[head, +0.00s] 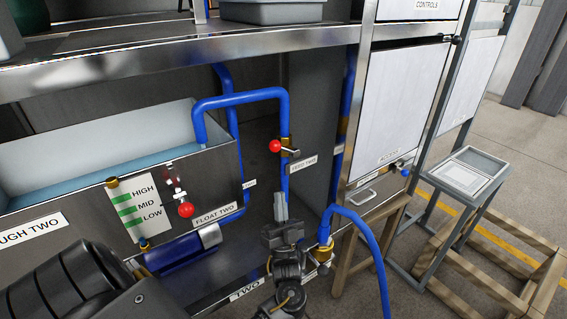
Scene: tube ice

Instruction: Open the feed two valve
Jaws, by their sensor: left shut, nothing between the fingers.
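The feed two valve (290,152) is a small brass fitting on a vertical blue pipe, with a red ball knob (275,146) at the left end of its lever. The lever lies roughly across the pipe. A "FEED TWO" label (303,164) sits just right of it. My left gripper (280,197) points up below the valve, its fingers shut and empty. In the picture it is apart from the knob. My right gripper does not show.
A trough (90,165) with water stands left, with a level gauge (139,208) and a red float two knob (185,210). A brass fitting (324,252) with a blue hose is right of my gripper. A steel shelf edge (200,60) crosses above.

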